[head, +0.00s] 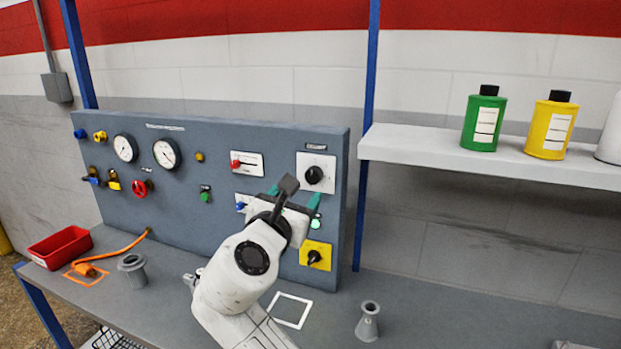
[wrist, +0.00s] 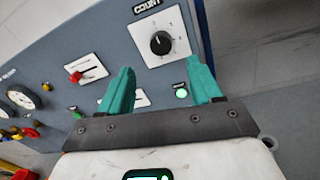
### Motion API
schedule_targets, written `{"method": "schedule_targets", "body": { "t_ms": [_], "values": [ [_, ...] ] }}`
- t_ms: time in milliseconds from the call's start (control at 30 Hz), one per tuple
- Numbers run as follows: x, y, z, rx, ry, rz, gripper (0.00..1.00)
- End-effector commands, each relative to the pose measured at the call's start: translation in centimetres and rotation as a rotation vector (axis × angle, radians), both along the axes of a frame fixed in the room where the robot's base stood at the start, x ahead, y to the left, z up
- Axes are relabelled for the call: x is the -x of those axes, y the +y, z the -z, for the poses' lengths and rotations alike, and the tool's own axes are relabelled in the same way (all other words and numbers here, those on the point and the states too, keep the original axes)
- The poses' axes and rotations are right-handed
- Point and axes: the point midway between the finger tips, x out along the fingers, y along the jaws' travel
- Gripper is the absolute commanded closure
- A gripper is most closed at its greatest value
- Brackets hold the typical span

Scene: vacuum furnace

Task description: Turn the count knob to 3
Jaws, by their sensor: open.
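The count knob (head: 314,175) is a round black knob on a white square plate at the upper right of the grey panel. In the wrist view the knob (wrist: 160,43) sits under a label reading COUNT, with small marks around it and a light pointer line on its face. I cannot read which number it points at. My gripper (head: 296,196) has green fingers and is just below and in front of the knob. In the wrist view my gripper (wrist: 160,75) is open and empty, its fingertips apart from the knob.
A red-handled slider (head: 236,163) is left of the knob. A lit green button (head: 316,223) and a yellow plate with a black switch (head: 315,256) are below. A shelf (head: 400,143) with bottles juts out at right. Funnel-like grey parts (head: 368,322) stand on the bench.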

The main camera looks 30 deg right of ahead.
Motion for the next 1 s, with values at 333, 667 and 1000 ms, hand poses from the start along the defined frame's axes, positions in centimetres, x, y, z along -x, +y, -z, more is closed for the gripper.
{"method": "schedule_targets", "body": {
  "t_ms": [333,667,1000],
  "values": [
    [-4.2,-4.7,-0.1,-0.002,-0.001,0.006,0.36],
    [-5.9,-6.3,0.0,-0.004,-0.002,0.003,0.36],
    [-5.9,-6.4,0.0,-0.004,-0.002,0.003,0.45]
  ]
}}
